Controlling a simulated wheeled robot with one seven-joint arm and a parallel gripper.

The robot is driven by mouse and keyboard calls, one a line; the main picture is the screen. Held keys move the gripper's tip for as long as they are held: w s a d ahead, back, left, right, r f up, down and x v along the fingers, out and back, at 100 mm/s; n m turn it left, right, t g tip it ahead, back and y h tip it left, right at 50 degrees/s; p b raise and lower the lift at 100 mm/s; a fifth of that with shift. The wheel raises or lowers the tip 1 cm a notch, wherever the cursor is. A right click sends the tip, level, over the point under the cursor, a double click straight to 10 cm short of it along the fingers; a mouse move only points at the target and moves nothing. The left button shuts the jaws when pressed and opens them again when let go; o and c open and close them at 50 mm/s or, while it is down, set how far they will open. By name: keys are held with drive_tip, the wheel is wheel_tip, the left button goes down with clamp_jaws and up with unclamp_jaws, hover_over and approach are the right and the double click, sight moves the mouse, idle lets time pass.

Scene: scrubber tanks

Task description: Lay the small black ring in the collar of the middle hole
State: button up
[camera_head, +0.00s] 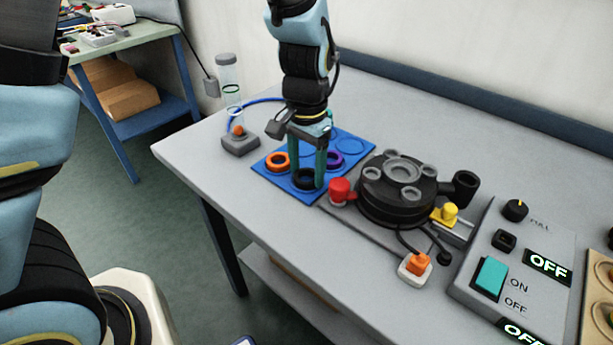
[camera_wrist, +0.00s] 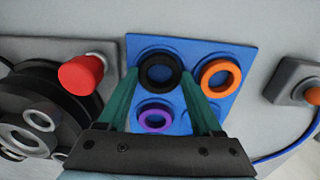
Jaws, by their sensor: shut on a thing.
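The small black ring (camera_head: 304,179) is at the near edge of a blue mat; in the wrist view the ring (camera_wrist: 160,88) sits between my fingertips. My gripper (camera_head: 307,184) points down and is shut on the ring's outer sides; in the wrist view my gripper (camera_wrist: 160,76) has a green finger on each side. The ring appears at mat level; I cannot tell whether it is lifted. The middle hole's grey collar (camera_head: 404,168) is on top of the black round tank (camera_head: 385,205), right of my gripper, with smaller grey collars around it.
An orange ring (camera_head: 270,164) and a purple ring (camera_head: 339,165) lie on the blue mat (camera_head: 268,176). A red knob (camera_head: 340,190) stands between mat and tank. A clear tube (camera_head: 229,80) stands at left. A switch panel (camera_head: 480,305) is at right.

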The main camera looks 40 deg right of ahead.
clamp_jaws()
drive_tip(key=shift+r+p, duration=2.25)
drive_tip(key=shift+r, duration=0.3)
drive_tip(key=shift+d, duration=0.1)
